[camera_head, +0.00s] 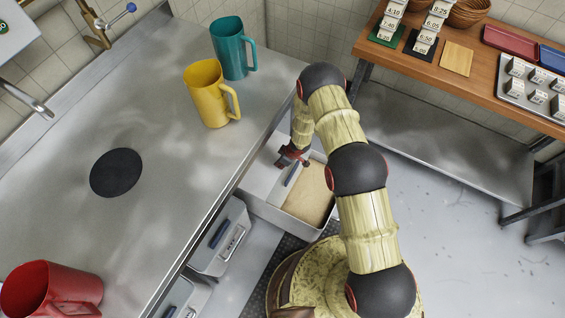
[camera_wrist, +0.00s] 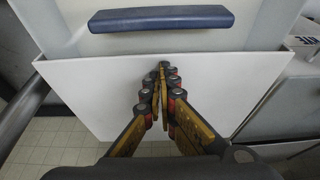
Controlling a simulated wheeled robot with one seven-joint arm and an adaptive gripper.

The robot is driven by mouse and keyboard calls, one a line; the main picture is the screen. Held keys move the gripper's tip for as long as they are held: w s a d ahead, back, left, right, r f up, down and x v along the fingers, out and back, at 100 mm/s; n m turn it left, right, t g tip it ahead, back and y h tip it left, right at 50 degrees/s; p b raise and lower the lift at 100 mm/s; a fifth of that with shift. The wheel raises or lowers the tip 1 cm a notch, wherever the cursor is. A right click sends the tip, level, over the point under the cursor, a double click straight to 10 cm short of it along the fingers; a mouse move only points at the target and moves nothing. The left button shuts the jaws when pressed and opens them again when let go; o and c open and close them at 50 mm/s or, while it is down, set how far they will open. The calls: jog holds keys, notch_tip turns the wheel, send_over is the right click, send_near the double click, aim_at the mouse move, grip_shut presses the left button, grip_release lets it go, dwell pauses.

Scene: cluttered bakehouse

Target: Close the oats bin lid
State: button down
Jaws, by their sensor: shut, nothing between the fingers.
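In the head view an open bin (camera_head: 312,222) beside the counter holds pale tan contents (camera_head: 309,197), which look like oats. A grey sliding lid (camera_head: 264,180) covers its left part and leaves the right part open. The lid's blue handle (camera_head: 292,174) lies near the border of the open part; a blue handle also shows at the top of the wrist view (camera_wrist: 161,18). My gripper (camera_head: 291,156) is at the far end of the bin, close to the handle. In the wrist view my gripper (camera_wrist: 163,68) is shut and empty, in front of a pale panel (camera_wrist: 100,90), apart from the handle.
A second bin (camera_head: 222,240) with a blue handle and label stands nearer, under the counter edge. The metal counter (camera_head: 150,220) carries a teal jug (camera_head: 230,50), a yellow jug (camera_head: 207,92) and a red jug (camera_head: 50,290). A wooden table (camera_head: 480,80) stands at the right.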

jog(key=shift+s+d+r+b, duration=0.15)
jog(key=shift+s+d, duration=0.2)
jog(key=shift+d, duration=0.2)
jog(key=shift+s+d+f+b, duration=0.15)
jog(key=shift+s+d, duration=0.2)
jog(key=shift+d, duration=0.2)
jog(key=shift+s+d+r+b, duration=0.15)
jog(key=shift+s+d, duration=0.2)
jog(key=shift+d, duration=0.2)
jog(key=s+d, duration=0.6)
jog(key=d, duration=0.3)
jog(key=s+d+p, duration=0.1)
jog(key=s+d, duration=0.5)
jog(key=d, duration=0.4)
jog(key=shift+s+d+p, duration=0.15)
jog(key=shift+s+p, duration=0.15)
jog(key=shift+s, duration=0.1)
jog(key=v, duration=1.2)
jog(key=shift+s, duration=0.1)
